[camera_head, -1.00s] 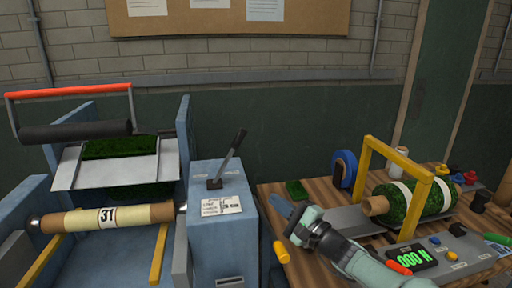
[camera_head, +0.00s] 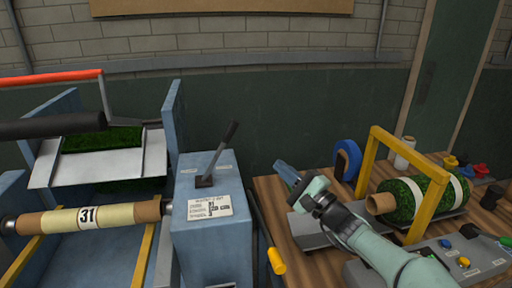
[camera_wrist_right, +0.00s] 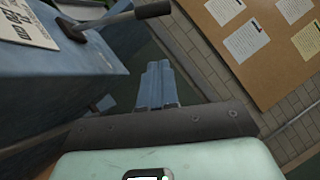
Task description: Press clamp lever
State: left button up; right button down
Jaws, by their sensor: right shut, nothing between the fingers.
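A dark lever with a thick grip (camera_head: 231,134) rises from the top of a blue box (camera_head: 212,245). It leans up and to the right from a small square base. A printed label lies on the box top beside it. My right gripper (camera_head: 284,171) is shut and empty, to the right of the lever and apart from it. In the right wrist view the shut fingers (camera_wrist_right: 157,84) point away, and the lever (camera_wrist_right: 150,10) shows at the top left with the box (camera_wrist_right: 60,80). My left gripper is not in view.
A blue machine with a roller marked 31 (camera_head: 88,216) and a red-topped bar (camera_head: 50,76) stands at left. At right, a wooden table (camera_head: 275,200) holds a turf roll (camera_head: 400,199), a yellow frame (camera_head: 412,168), a blue reel (camera_head: 347,160) and a control box.

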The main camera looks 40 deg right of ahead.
pick_arm(q)
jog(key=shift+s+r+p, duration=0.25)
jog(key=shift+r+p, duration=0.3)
jog(key=shift+p, duration=0.1)
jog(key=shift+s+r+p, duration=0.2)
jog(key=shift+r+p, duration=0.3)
jog(key=shift+p, duration=0.15)
pick_arm(e)
jog(key=a+r+x, duration=0.1)
jog(key=a+x, duration=0.1)
jog(key=x, duration=1)
jog(key=shift+a+r, duration=0.2)
jog(key=shift+a, duration=0.1)
jog(key=shift+w, duration=0.15)
pick_arm(q)
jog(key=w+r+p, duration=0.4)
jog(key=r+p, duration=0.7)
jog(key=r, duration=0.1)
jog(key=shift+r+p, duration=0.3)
jog(key=shift+p, duration=0.1)
pick_arm(e)
jog(key=w+a+r+n+g, duration=0.1)
jog(key=w+a+n+g, duration=0.2)
jog(key=a, duration=0.5)
jog(key=w+a+r+n+g, duration=0.2)
jog(key=w+a+n, duration=0.3)
jog(key=a, duration=0.3)
jog(key=shift+w+r+n+g, duration=0.25)
jog(key=shift+n+g, duration=0.25)
jog(key=shift+n, duration=0.3)
